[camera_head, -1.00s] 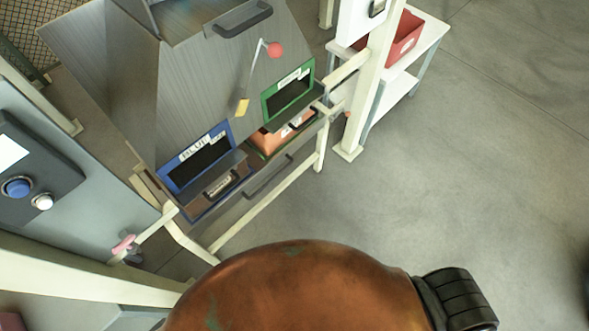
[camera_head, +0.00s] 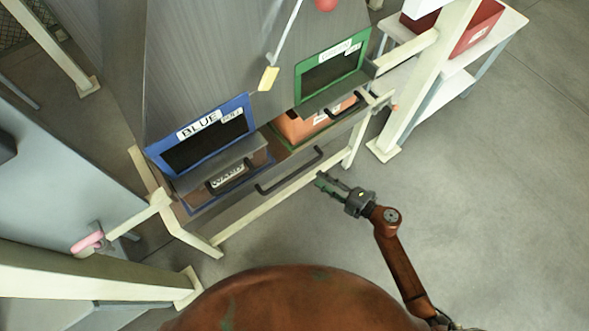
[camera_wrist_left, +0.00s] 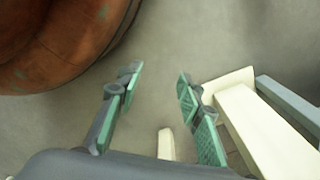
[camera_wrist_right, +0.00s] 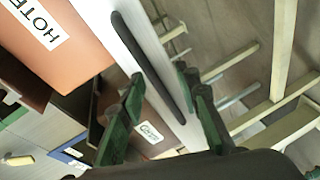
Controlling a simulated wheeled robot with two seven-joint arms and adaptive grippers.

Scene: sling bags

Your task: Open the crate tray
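The crate tray (camera_head: 262,197) is a low grey drawer front with a long black handle (camera_head: 290,171), below the blue and green bins in the head view. It appears closed, though its depth is hidden. My left gripper (camera_wrist_left: 160,74) is open and empty over the floor, outside the head view.
A blue-framed bin slot (camera_head: 250,112) and a green-framed slot (camera_head: 368,50) sit above the tray, with an orange box (camera_head: 300,128) below the green one. Cream frame posts (camera_head: 420,90) stand close on the right. A red bin (camera_head: 478,28) is on a white shelf. Floor right is clear.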

